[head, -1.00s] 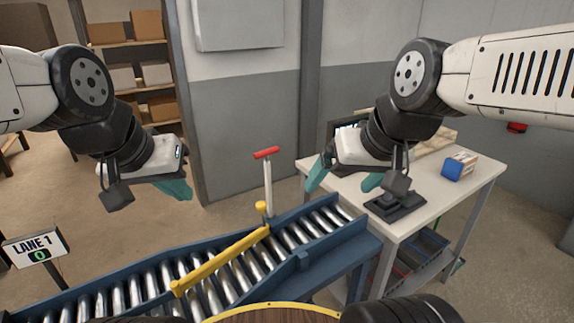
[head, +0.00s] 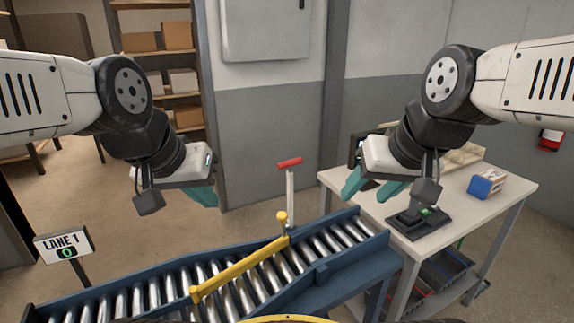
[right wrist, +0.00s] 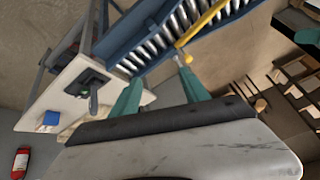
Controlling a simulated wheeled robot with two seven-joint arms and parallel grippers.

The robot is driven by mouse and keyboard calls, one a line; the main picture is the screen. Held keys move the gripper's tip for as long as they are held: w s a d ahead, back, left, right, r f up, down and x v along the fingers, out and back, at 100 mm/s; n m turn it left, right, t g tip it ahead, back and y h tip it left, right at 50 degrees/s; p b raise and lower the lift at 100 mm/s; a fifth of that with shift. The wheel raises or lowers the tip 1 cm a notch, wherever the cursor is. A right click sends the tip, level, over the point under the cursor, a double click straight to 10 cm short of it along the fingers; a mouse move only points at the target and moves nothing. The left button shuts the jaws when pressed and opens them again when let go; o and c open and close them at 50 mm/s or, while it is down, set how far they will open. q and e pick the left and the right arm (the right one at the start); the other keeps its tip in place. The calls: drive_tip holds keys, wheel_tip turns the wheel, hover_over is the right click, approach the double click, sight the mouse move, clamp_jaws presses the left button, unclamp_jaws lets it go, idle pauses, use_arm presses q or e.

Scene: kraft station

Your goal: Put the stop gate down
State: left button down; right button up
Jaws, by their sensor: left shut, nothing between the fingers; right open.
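The stop gate, a yellow bar (head: 240,264), stretches slantwise across the roller conveyor, low over the rollers. I cannot tell whether it touches them. At its far end are a yellow knob (head: 282,217) and a pale upright post with a red T-handle (head: 289,163). The bar also shows in the right wrist view (right wrist: 203,22). My left gripper (head: 203,196) is shut and empty, in the air left of the handle. My right gripper (head: 371,190) is open and empty, right of the handle and apart from it; its spread fingers show in the right wrist view (right wrist: 160,94).
The blue conveyor (head: 345,268) runs beside a white table (head: 470,225). On the table are a black device (head: 420,228) with a green light and a blue-and-white box (head: 487,184).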

drive_tip(key=shift+n+g, duration=0.5)
drive_tip(key=w+r, duration=0.2)
drive_tip(key=w+a+r, duration=0.1)
drive_tip(key=w+r, duration=0.1)
drive_tip(key=w, duration=0.1)
drive_tip(key=shift+w+a+r, duration=0.1)
drive_tip(key=shift+w+r, duration=0.1)
drive_tip(key=shift+w, duration=0.1)
clamp_jaws()
drive_tip(key=w+a+r+n+g+h, duration=0.1)
drive_tip(key=w+a+g, duration=0.1)
drive_tip(key=w+a, duration=0.6)
drive_tip(key=w+a+r+n+g+h, duration=0.1)
drive_tip(key=w+a, duration=0.6)
drive_tip(key=w, duration=0.7)
drive_tip(key=shift+a+r+n+g+h, duration=0.35)
drive_tip(key=shift+r+n+g, duration=0.15)
drive_tip(key=shift+r+n, duration=0.3)
